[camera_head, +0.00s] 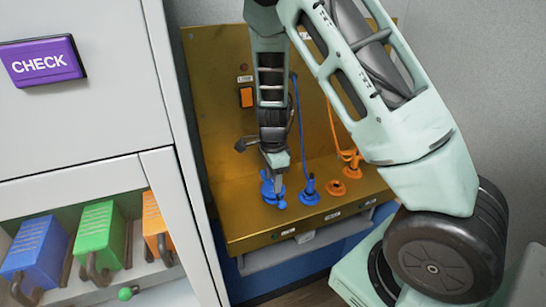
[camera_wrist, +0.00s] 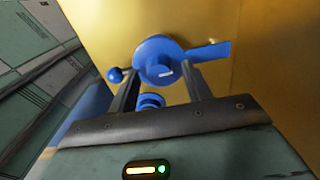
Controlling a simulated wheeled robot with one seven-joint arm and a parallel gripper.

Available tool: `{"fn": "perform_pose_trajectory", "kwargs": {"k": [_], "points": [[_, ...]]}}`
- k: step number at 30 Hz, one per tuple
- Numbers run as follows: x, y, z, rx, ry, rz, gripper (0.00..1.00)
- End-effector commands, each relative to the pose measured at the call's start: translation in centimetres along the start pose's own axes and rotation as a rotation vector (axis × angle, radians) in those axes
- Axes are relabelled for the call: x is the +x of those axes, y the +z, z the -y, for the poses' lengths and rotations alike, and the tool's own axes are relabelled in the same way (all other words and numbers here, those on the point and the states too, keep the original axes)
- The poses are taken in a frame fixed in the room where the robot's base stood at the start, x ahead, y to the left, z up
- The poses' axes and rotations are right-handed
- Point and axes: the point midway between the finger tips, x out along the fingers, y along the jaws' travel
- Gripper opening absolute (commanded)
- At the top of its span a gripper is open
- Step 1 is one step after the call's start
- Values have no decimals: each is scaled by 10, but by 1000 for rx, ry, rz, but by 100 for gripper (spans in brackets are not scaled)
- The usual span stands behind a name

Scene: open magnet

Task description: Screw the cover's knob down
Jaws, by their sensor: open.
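The blue cover's knob (camera_head: 272,190) is on the gold panel's ledge, under my gripper (camera_head: 273,165). In the wrist view the round blue knob (camera_wrist: 157,58) shows a side arm ending in a small blue ball (camera_wrist: 115,75) and a flat blue tab at its right. My gripper (camera_wrist: 160,72) is open, with one finger on each side of the knob's near part. I cannot tell whether the fingers touch it. A smaller blue round part (camera_wrist: 151,101) shows between the fingers, nearer the wrist.
A blue plug (camera_head: 309,190) with a blue cable stands just right of the knob. An orange ring (camera_head: 336,187) and an orange plug (camera_head: 352,168) with a cable are further right. An orange switch (camera_head: 246,97) is on the gold back panel (camera_head: 215,110). A grey cabinet (camera_head: 80,120) stands at left.

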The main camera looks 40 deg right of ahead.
Motion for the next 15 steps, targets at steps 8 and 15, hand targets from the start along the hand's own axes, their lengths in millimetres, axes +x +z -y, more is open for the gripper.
{"fn": "perform_pose_trajectory", "kwargs": {"k": [8,15], "points": [[-56,2,1,-3,-7,3,49],[-112,1,0,-2,-6,4,49]]}}
